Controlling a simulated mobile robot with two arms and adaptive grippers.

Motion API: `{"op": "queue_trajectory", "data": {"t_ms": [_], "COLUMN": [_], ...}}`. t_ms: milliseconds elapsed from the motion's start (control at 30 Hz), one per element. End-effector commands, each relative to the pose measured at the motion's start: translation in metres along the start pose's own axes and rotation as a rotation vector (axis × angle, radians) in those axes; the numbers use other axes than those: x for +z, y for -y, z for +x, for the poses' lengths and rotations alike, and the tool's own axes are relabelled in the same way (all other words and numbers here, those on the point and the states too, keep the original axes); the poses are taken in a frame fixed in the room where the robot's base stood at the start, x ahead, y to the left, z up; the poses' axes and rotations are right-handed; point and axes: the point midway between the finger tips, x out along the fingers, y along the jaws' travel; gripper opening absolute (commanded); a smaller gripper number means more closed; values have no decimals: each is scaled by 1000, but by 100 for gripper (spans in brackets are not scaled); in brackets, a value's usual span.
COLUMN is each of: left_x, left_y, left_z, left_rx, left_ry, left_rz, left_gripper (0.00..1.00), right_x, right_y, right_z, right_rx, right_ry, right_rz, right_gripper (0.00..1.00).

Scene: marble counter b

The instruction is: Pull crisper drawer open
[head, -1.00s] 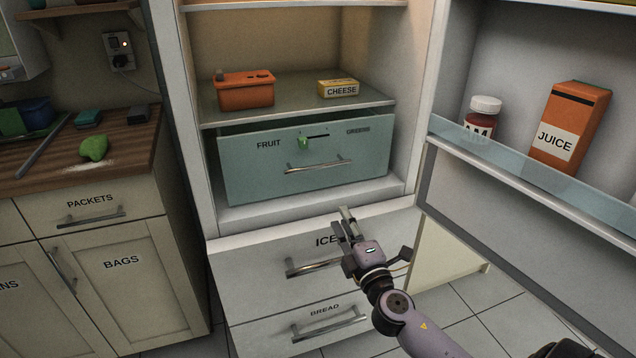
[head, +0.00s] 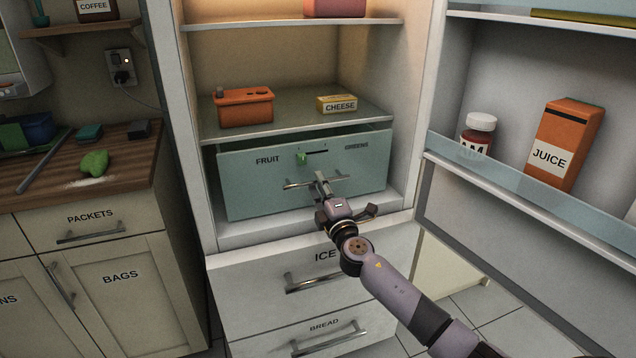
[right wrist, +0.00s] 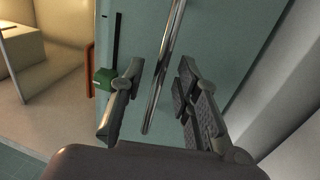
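The crisper drawer (head: 250,192) is a teal box low in the open fridge, marked FRUIT and GREENS. Its front sits back inside the fridge opening. A metal bar handle (head: 297,185) runs across it, partly hidden by my right gripper (head: 322,185). In the right wrist view the handle (right wrist: 163,75) runs between the two spread fingers of my right gripper (right wrist: 158,88). A clear gap shows on each side of the bar. A green slider (head: 301,158) sits above the handle. My left gripper is not in view.
The open fridge door with a juice carton (head: 563,145) and a jar (head: 477,135) stands at right. Above the drawer, a shelf holds an orange tub (head: 245,108) and a cheese box (head: 337,104). The ICE drawer (head: 290,270) is below. A wooden counter (head: 130,175) is at left.

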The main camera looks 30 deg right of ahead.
Motion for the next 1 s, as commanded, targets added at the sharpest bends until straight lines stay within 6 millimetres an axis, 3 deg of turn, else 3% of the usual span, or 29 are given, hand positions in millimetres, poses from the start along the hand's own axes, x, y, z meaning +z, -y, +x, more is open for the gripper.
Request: {"op": "queue_trajectory", "data": {"t_ms": [200,500,933,1000], "left_x": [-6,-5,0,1], "left_y": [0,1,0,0], "left_z": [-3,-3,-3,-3], "left_rx": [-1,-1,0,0], "left_ry": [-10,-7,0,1], "left_rz": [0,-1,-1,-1], "left_gripper": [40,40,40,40], "right_x": [-1,-1,0,-1], "right_y": [1,0,1,1], "right_z": [16,17,16,16], "right_rx": [-1,-1,-1,-1], "right_ry": [-1,-1,-1,-1], "right_rz": [1,1,1,1], "right_gripper": [30,29,0,0]}}
